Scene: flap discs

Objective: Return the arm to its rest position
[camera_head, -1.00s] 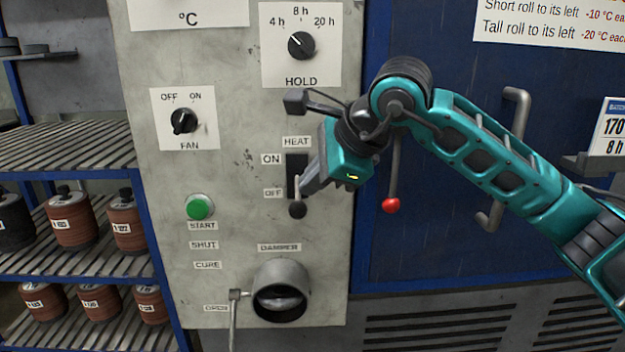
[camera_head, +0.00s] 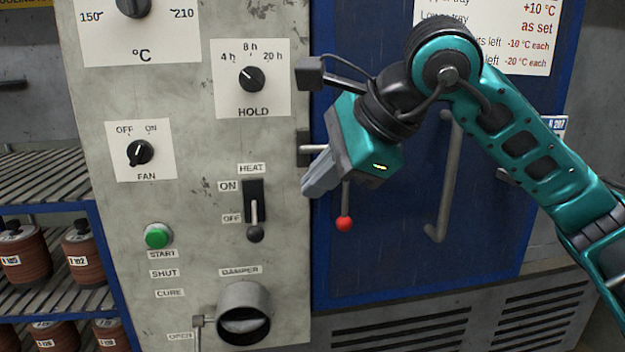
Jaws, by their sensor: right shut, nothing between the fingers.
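My right gripper (camera_head: 308,190) is shut and empty. It hangs in front of the blue oven door, just right of the grey control panel (camera_head: 185,215), and is apart from the controls. The teal right arm (camera_head: 530,145) comes in from the right. My left gripper is not in view.
A red-tipped handle (camera_head: 344,222) hangs just right of my gripper, and the door bar handle (camera_head: 447,180) stands beyond the arm. The fan knob (camera_head: 139,152), green start button (camera_head: 158,235) and damper (camera_head: 243,314) are on the panel. Shelves with brown rolls (camera_head: 25,258) are at left.

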